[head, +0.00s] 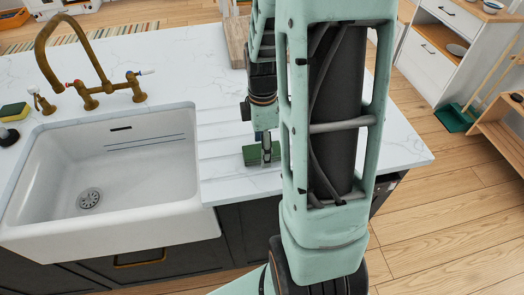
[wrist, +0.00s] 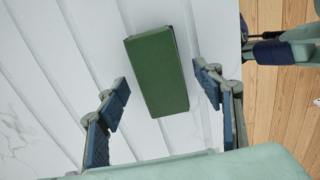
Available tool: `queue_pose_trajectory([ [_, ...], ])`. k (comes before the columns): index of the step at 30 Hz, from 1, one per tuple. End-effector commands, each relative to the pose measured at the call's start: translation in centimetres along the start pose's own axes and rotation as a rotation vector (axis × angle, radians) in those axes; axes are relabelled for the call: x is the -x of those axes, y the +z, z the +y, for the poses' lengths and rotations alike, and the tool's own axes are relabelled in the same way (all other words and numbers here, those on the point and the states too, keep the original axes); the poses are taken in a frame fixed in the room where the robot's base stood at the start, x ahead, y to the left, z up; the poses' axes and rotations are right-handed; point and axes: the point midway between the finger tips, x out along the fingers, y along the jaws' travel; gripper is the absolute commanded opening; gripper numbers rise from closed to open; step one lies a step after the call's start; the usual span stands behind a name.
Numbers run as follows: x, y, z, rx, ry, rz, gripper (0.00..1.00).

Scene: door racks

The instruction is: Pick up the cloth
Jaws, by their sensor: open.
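The cloth (head: 252,156) is a dark green folded block on the white ribbed counter, right of the sink. In the wrist view the cloth (wrist: 157,72) lies slightly tilted between the two blue-padded fingers of my gripper (wrist: 162,82). The fingers are spread wide, with a clear gap on each side, and do not appear to touch it. In the head view my gripper (head: 266,148) is right over the cloth and hides its middle.
The white sink (head: 115,170) with a brass faucet (head: 85,75) is to the left. A yellow-green sponge (head: 14,112) lies at the far left. A wooden board (head: 236,40) is behind my arm. The counter (head: 405,150) is clear at right.

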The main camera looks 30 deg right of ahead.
Motion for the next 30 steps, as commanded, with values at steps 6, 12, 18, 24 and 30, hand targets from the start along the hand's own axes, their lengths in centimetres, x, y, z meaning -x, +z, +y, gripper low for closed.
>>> queue_pose_trajectory([
  [6,-1.36,-0.02,0.0,0.001,0.001,0.0,0.61],
  [12,-1.35,-0.02,0.01,0.001,0.001,0.0,0.59],
  [18,-1.33,-0.01,0.01,0.001,0.001,0.0,0.37],
  [24,-1.32,-0.01,0.02,0.001,0.001,0.0,0.15],
  [30,-1.29,-0.02,0.03,0.001,0.001,0.0,0.12],
])
